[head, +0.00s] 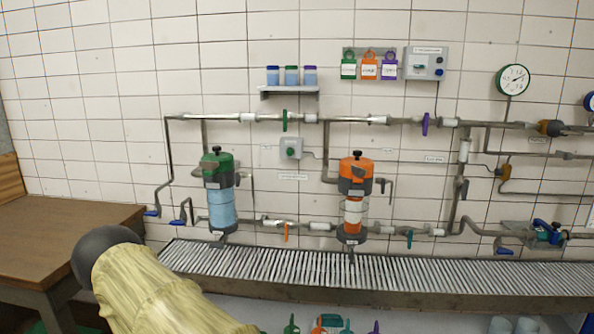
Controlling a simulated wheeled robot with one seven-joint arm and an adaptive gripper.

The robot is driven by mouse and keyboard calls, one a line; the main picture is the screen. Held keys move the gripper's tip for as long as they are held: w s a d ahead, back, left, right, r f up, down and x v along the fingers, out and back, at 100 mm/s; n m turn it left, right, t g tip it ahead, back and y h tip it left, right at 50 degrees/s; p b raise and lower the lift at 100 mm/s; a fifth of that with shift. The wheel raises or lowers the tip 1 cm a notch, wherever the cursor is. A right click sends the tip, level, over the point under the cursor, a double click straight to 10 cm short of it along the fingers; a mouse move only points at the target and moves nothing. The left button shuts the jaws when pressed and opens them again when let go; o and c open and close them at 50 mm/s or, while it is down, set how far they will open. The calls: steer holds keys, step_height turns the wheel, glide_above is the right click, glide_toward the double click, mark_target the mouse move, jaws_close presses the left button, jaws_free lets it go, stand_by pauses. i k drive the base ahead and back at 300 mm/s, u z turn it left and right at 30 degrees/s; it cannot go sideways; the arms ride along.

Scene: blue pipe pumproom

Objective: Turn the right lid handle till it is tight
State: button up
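Two upright filter housings stand against the tiled wall. The right one has an orange lid (355,185) and a clear body (353,214) with orange and white inside. A small black knob (357,154) tops its lid, and a dark handle (359,172) shows on the lid's front. How tight this lid sits cannot be told. The left housing has a green lid (211,160) with a dark handle and a light blue body (222,208). Part of my arm, in a yellowish cover, fills the lower left. My gripper is not in view.
Pipes with coloured valve handles run above and below the housings. A slatted grating (330,268) lies under them. A brown table (50,235) is at the left, a shelf (289,91) with small containers above. Coloured items show at the bottom edge.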

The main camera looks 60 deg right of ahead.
mark_target(358, 172)
steer(key=u, duration=0.15)
steer(key=i, duration=0.65)
steer(key=z, duration=1.4)
